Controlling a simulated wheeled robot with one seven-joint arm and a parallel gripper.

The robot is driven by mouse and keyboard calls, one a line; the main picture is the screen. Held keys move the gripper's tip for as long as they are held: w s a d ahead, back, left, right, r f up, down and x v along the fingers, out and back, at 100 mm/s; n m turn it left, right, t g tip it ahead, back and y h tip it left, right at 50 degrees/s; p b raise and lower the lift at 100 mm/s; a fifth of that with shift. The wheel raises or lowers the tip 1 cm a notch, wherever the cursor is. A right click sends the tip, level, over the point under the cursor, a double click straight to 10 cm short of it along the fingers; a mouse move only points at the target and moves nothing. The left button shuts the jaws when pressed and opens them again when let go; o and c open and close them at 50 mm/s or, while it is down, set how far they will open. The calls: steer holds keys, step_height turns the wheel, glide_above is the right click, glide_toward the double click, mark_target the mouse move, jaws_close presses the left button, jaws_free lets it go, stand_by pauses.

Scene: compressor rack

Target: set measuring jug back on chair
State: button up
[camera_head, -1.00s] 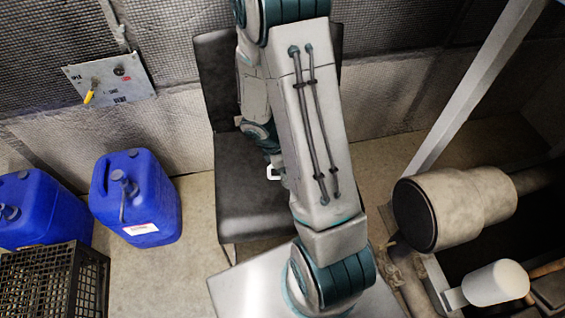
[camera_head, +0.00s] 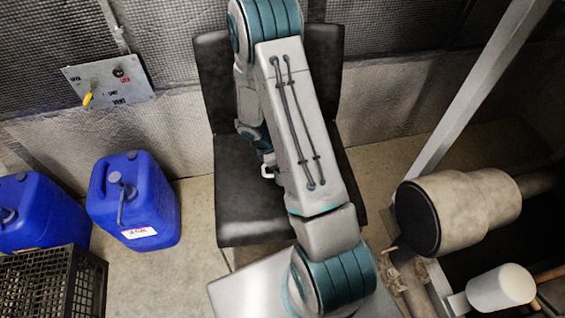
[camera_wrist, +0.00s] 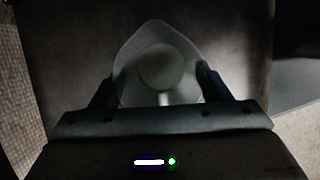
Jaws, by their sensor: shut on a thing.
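The measuring jug (camera_wrist: 160,62) is a pale, translucent vessel seen from above in the wrist view, with its round bottom showing inside. My gripper (camera_wrist: 158,88) is shut on it, with one dark finger on each side. The black chair (camera_head: 240,205) stands against the wall in the head view, and its dark seat (camera_wrist: 75,50) fills most of the wrist view behind the jug. The jug is over the seat; I cannot tell if it touches it. In the head view my arm hides the jug except for a small white piece, likely its handle (camera_head: 267,171).
Blue jerrycans (camera_head: 135,200) and a black crate (camera_head: 55,285) stand on the floor at left. A valve panel (camera_head: 108,80) is on the wall. At right are a diagonal grey post (camera_head: 475,90), a large cylinder (camera_head: 455,210) and a white-headed mallet (camera_head: 500,290).

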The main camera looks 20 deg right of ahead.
steer(key=shift+f, duration=0.2)
steer(key=o, duration=1.1)
steer(key=shift+r, duration=0.1)
steer(key=shift+r, duration=0.1)
steer(key=p+v, duration=0.3)
steer(key=v, duration=0.9)
steer(key=s+a+r+m+t+y, duration=0.1)
steer(key=s+r+m, duration=0.4)
steer(key=r, duration=0.2)
steer(key=s+a+r+m+t+y, duration=0.1)
steer(key=s+a+r+m+y, duration=0.1)
steer(key=s+r+m, duration=0.3)
steer(key=s+a+r+m+t+y, duration=0.1)
steer(key=s+a+r+m, duration=0.1)
steer(key=s+r+m, duration=0.2)
steer(key=shift+s+a+r+m, duration=0.15)
steer(key=shift+s+r, duration=0.45)
steer(key=shift+r, duration=0.3)
steer(key=shift+s+d+r+m, duration=0.1)
steer(key=shift+s+r, duration=0.5)
steer(key=shift+r, duration=0.3)
steer(key=shift+s+a+r+m, duration=0.15)
steer(key=shift+s+r, duration=0.4)
steer(key=shift+r, duration=0.35)
